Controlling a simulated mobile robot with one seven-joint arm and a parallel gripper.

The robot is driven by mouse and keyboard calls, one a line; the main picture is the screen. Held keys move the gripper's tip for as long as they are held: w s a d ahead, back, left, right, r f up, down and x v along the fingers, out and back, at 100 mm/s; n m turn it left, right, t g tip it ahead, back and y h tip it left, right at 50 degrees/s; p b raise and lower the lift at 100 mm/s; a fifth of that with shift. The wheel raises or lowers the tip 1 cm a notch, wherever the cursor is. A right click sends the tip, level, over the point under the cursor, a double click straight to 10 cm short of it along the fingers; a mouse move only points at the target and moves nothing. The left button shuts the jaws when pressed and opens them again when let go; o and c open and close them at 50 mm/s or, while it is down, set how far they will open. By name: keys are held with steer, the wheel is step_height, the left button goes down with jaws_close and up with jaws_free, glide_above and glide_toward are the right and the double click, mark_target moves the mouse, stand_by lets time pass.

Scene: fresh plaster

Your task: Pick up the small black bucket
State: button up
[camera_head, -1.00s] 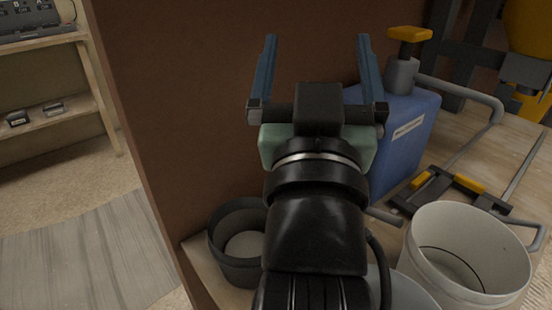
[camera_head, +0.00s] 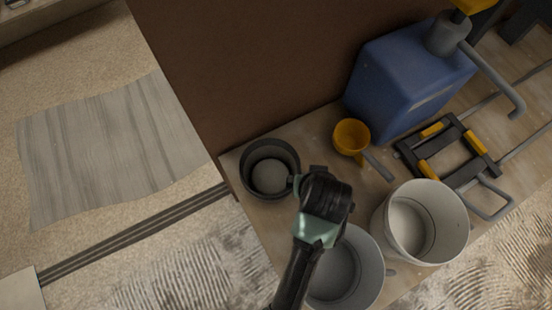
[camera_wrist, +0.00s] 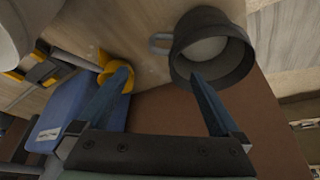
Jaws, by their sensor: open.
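The small black bucket (camera_head: 268,150) stands upright on the wooden surface, near its left corner in the head view. Its open top and pale inner bottom show. In the wrist view the bucket (camera_wrist: 238,72) is at the upper right, with a grey loop on its left side. My gripper (camera_wrist: 162,77) is open, with nothing between its blue fingers. The right fingertip overlaps the bucket's rim in that picture; I cannot tell whether they touch. In the head view my dark wrist is just right of the bucket, and the fingers are hidden.
A yellow scoop (camera_head: 351,135) and a blue jug (camera_head: 398,75) stand behind. A white bucket (camera_head: 436,215) and a grey bucket (camera_head: 362,262) are to the right and front. A black and yellow tool (camera_head: 448,150) lies right. A brown panel (camera_head: 240,65) rises behind the bucket.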

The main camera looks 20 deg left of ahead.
steer(key=shift+b+x, duration=1)
steer(key=shift+x, duration=5.45)
steer(key=c, duration=1.6)
steer(key=shift+w+r, duration=0.1)
steer(key=shift+r, duration=0.05)
